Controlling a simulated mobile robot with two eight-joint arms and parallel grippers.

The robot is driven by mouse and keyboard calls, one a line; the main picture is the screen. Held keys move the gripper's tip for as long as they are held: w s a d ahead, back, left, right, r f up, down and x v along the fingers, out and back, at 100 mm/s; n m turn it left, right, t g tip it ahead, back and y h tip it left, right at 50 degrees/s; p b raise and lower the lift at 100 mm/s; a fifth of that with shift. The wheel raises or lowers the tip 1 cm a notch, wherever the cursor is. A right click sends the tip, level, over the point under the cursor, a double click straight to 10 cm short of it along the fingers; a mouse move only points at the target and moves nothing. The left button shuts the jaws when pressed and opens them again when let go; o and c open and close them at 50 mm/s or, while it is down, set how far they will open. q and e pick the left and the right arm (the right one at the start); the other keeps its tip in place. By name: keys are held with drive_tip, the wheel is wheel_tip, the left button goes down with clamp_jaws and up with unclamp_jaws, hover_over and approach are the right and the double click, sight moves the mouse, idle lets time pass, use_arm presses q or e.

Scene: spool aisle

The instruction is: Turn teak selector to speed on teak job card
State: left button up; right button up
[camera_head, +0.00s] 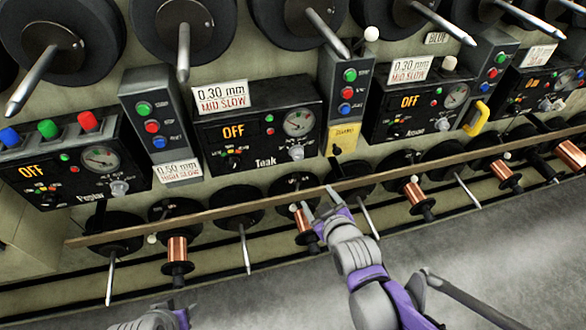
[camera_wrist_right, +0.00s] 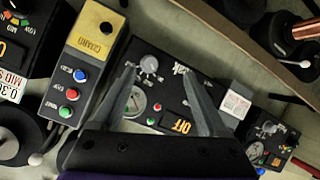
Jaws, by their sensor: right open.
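The black Teak panel (camera_head: 212,146) shows OFF in the head view. Its small selector (camera_head: 233,161), edged with coloured marks, sits under the display; its pointing is too small to read. The teak job card (camera_head: 221,98) above reads 0.30 mm, MID SLOW. In the right wrist view the Teak panel (camera_wrist_right: 165,85) is upside down between my fingers; the selector seems hidden behind the right-hand finger. My right gripper (camera_head: 325,202) is open and empty, below and right of the panel in the head view. My left gripper (camera_head: 172,316) is partly cut off at the bottom edge.
A button box with a yellow GUARD tag (camera_head: 343,138) stands right of the Teak panel; another button box (camera_head: 153,110) stands left. A wooden rail (camera_head: 205,215) and copper spools with protruding spindles run below.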

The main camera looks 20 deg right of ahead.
sight(298, 157)
use_arm(q)
wheel_tip(298, 157, down, 9)
drive_tip(key=b, duration=0.6)
drive_tip(key=shift+w+f, duration=0.2)
drive_tip(key=shift+w, duration=0.05)
use_arm(e)
drive_tip(key=w+f+n+t, duration=0.1)
drive_tip(key=w, duration=0.4)
drive_tip(key=w+f+n+t, duration=0.1)
drive_tip(key=w+t, duration=0.1)
drive_tip(key=w, duration=0.4)
drive_tip(key=w+f+n+t, duration=0.1)
drive_tip(key=w+t, duration=0.1)
drive_tip(key=w, duration=0.4)
drive_tip(key=shift+f+n, duration=0.25)
drive_tip(key=shift+n, duration=0.05)
clamp_jaws()
